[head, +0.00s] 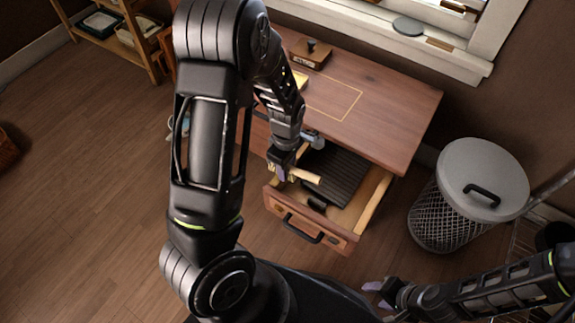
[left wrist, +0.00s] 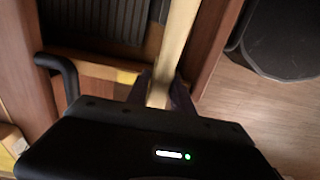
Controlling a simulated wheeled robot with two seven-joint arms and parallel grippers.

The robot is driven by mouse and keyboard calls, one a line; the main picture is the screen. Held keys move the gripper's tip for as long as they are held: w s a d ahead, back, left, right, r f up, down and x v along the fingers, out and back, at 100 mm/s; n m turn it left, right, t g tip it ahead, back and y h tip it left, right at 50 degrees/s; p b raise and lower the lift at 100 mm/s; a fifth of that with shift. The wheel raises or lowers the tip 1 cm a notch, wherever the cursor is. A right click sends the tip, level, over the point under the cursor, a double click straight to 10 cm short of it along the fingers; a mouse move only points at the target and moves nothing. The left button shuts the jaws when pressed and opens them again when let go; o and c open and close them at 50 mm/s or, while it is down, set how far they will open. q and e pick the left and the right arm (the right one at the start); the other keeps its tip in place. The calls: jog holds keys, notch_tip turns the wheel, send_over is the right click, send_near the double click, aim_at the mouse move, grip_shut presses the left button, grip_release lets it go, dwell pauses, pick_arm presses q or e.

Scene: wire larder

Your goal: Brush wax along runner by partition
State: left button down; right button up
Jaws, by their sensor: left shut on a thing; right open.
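My left gripper (head: 283,170) is shut on a pale tan stick (head: 306,176), held over the left front part of an open drawer (head: 345,243). In the left wrist view the stick (left wrist: 178,35) runs up between the fingers (left wrist: 160,92). Whether it touches the drawer is unclear. Inside the drawer lies a dark ridged liner (head: 338,172), also seen in the left wrist view (left wrist: 95,20). A pale wooden strip (head: 372,205) runs along the drawer's right side. I cannot make out which part is the partition. My right gripper (head: 377,292) is open and empty at the lower right.
The drawer belongs to a wooden cabinet (head: 405,118) with a small dark-knobbed block (head: 311,55) on top. A wire bin with a grey lid (head: 482,178) stands to its right. A shelf (head: 135,45) stands at the back left. The floor (head: 90,220) at left is clear.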

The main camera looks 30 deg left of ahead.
pick_arm(q)
jog(key=shift+s+f+p, duration=0.1)
jog(key=shift+s+p, duration=0.25)
jog(key=shift+s, duration=0.9)
notch_tip(320, 180, up, 8)
jog(key=p, duration=0.8)
